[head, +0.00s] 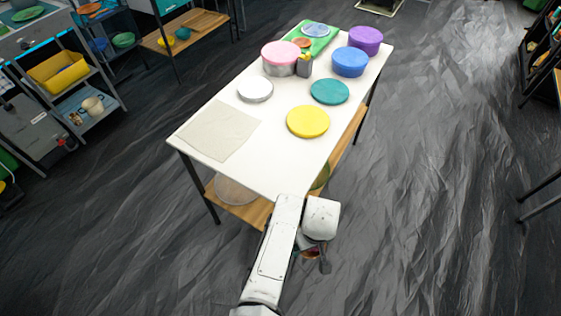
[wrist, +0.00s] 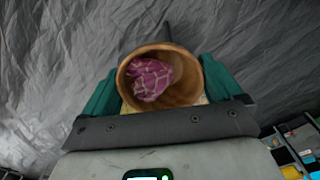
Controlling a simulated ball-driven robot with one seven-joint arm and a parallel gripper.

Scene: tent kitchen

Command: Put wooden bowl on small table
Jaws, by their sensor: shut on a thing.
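The wooden bowl (wrist: 186,92) is between the two teal fingers of my gripper (wrist: 160,86) in the wrist view. My gripper is shut on it. The bowl's opening faces the camera, and a purple-and-white patterned thing (wrist: 150,80) lies inside. In the head view my gripper (head: 316,254) is low beside the near end of a white-topped table (head: 275,130), and my arm mostly hides the bowl. A smaller wooden-topped table (head: 190,25) stands at the upper left. I cannot tell for certain which table is the small one.
The white table bears a yellow lid (head: 308,121), a teal lid (head: 329,91), a blue container (head: 349,61), a pink-lidded container (head: 280,57) and a beige mat (head: 220,130). Shelves (head: 85,85) stand at the left. The dark floor (head: 440,160) at the right is clear.

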